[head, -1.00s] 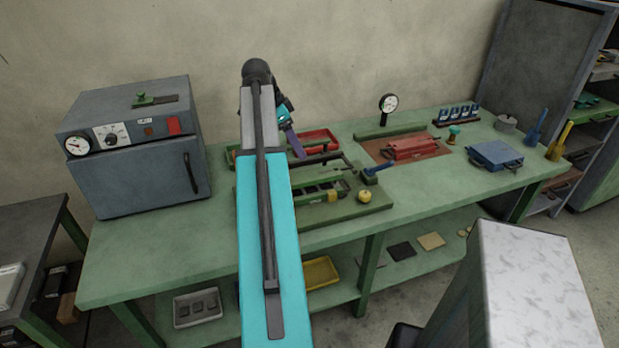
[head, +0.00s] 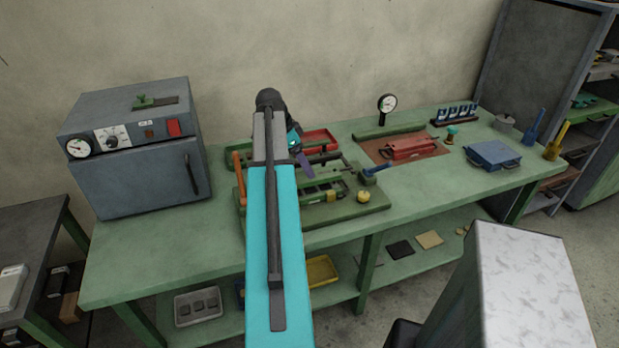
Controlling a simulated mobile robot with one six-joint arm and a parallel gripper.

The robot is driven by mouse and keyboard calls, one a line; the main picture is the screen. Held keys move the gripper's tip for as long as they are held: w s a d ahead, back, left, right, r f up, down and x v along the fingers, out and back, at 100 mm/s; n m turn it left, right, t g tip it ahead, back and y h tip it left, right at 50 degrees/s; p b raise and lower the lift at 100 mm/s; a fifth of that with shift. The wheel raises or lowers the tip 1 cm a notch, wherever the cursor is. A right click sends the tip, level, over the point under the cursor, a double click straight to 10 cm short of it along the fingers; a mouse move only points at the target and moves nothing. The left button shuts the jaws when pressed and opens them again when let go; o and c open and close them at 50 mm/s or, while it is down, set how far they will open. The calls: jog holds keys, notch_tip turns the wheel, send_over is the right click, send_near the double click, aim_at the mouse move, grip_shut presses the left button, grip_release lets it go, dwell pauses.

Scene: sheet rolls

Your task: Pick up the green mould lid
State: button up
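I cannot tell for sure which thing is the green mould lid. A small green piece with a knob (head: 145,101) lies on a dark plate on top of the grey oven. Low green pieces (head: 584,101) also show on the right-hand shelf unit. My gripper (head: 303,163) is at the far end of my turquoise arm, above the back of the bench near the red tray (head: 322,136). Its purple finger part points down; my arm hides much of it. Whether it is open or holds anything cannot be seen.
The grey oven (head: 130,170) stands left on the green bench (head: 150,262). A green framed tray (head: 345,211) lies under my arm. A red mould (head: 408,147), a blue mould (head: 493,154) and a dial gauge (head: 387,105) stand to the right. The bench's front left is clear.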

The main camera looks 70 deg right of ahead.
dwell(0.3)
jog(key=shift+p+x, duration=1.2)
jog(key=shift+x, duration=1.4)
jog(key=shift+w, duration=0.15)
jog(key=c, duration=1.8)
